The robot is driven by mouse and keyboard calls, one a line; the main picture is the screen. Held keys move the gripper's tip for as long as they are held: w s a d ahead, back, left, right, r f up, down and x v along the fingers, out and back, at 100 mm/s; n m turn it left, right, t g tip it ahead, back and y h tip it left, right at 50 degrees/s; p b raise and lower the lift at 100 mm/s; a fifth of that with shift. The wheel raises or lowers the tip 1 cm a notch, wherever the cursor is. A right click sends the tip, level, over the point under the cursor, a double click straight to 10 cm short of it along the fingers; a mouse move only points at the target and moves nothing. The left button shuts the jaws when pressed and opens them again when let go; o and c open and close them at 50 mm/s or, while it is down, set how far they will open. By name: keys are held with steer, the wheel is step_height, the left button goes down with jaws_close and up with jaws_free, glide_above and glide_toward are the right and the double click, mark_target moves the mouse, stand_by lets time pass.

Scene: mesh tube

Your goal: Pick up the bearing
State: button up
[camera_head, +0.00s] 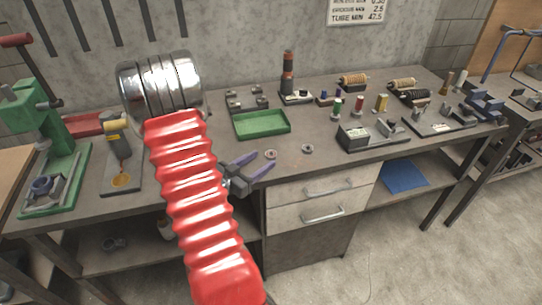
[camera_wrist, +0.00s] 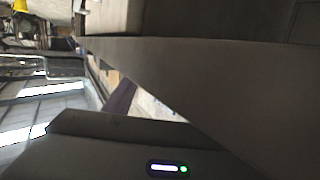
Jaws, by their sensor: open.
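Two small metal rings that look like bearings lie on the grey workbench (camera_head: 225,153) in the head view. The left bearing (camera_head: 271,154) appears close to my fingertips, and the right bearing (camera_head: 308,148) lies apart, further along the front edge. My gripper (camera_head: 264,161) has purple-tipped fingers spread open, with nothing seen between them. It appears near the bench's front edge; I cannot tell its height above the top. The wrist view is mostly filled by dark close surfaces, and no bearing can be made out there.
A green tray (camera_head: 262,124) lies just behind the bearings. A dark block fixture (camera_head: 354,136) stands to the right, and a green press (camera_head: 40,125) at the far left. Drawers (camera_head: 322,190) sit below the front edge. My red arm hides part of the left bench.

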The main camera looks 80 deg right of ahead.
mark_target(269, 155)
steer(key=shift+x, duration=2.15)
steer(key=shift+c, duration=0.5)
steer(key=c, duration=1)
